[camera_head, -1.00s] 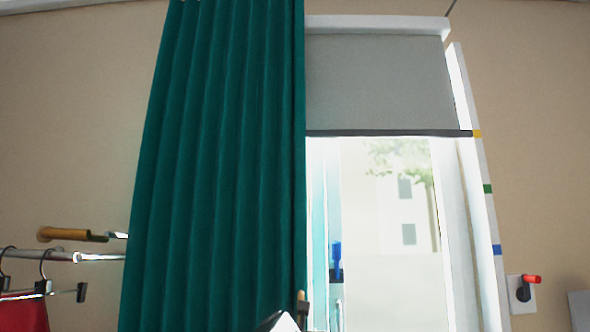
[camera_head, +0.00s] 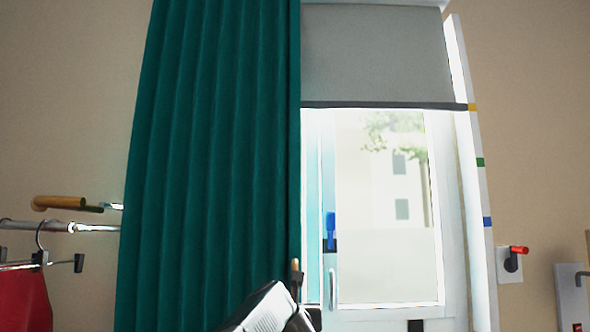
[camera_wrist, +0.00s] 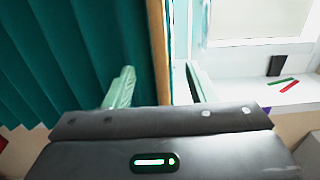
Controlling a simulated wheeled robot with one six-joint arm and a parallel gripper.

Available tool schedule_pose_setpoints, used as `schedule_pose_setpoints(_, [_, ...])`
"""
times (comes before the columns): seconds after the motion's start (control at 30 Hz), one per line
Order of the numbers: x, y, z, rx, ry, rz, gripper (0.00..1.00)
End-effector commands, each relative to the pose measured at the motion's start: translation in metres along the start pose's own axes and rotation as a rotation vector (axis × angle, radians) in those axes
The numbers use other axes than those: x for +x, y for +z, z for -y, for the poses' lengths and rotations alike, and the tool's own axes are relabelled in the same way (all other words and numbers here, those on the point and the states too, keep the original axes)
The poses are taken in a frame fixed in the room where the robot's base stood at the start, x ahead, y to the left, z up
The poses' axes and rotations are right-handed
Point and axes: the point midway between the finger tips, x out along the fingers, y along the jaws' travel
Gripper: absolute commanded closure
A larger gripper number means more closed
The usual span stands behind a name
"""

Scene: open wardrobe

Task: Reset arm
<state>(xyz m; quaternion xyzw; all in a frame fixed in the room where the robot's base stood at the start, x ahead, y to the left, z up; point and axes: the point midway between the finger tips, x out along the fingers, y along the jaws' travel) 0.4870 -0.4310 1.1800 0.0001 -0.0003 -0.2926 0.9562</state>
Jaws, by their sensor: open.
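My gripper (camera_wrist: 159,84) is open in the wrist view. Its two pale green fingers stand apart, with a tan upright strip (camera_wrist: 158,45) along the curtain's edge showing between and beyond them. I cannot tell whether the fingers touch it; nothing is seen gripped. In the head view, part of my arm (camera_head: 268,310) shows low in the middle, in front of the curtain's lower right edge; the fingers cannot be made out there. The green curtain (camera_head: 205,150) hangs in folds left of the window and fills the left of the wrist view.
The window (camera_head: 385,220) has a grey blind (camera_head: 375,55) partly down and a blue handle (camera_head: 331,228). A rail (camera_head: 95,228) with a hanger and red cloth (camera_head: 22,300) is at left. A red-handled wall fitting (camera_head: 512,262) is at right. Red and green strips (camera_wrist: 288,86) lie on the sill.

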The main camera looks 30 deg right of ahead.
Motion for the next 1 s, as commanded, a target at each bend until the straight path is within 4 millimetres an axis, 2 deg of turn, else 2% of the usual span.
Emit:
schedule_pose_setpoints(0.2, [-0.018,-0.001,0.0,0.0,0.0,-0.001,0.49])
schedule_pose_setpoints(0.57, [-0.019,0.0,0.0,0.0,0.0,-0.001,0.49])
schedule_pose_setpoints(0.77, [-0.005,0.0,0.0,0.0,0.001,-0.001,0.49])
schedule_pose_setpoints(1.0, [0.03,0.0,0.0,0.0,0.001,-0.002,0.49])
